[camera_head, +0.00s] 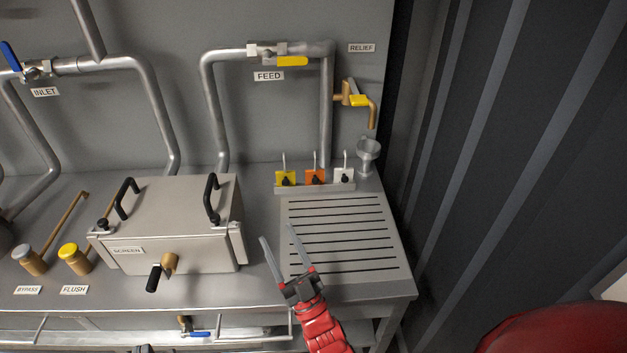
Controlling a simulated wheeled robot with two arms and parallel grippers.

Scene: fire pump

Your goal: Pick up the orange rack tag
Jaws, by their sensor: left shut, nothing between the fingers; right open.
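The orange rack tag (309,175) stands in the small rack (330,188) at the back of the bench, between a yellow tag (279,177) and a white tag (341,172). A dark round piece covers part of its front. A thin pin rises behind it. My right gripper (277,232) is open and empty over the bench, in front of the rack and left of the slotted drain plate; its fingers point toward the back, apart from the tag. Only a dark tip of my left gripper (143,348) shows at the bottom edge, far from the rack.
A steel screen box (175,225) with black handles stands left of my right gripper. The drain plate (340,235) is clear. A funnel (368,151) and brass relief tap (357,100) are right of the rack. The feed pipe (327,110) rises behind it.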

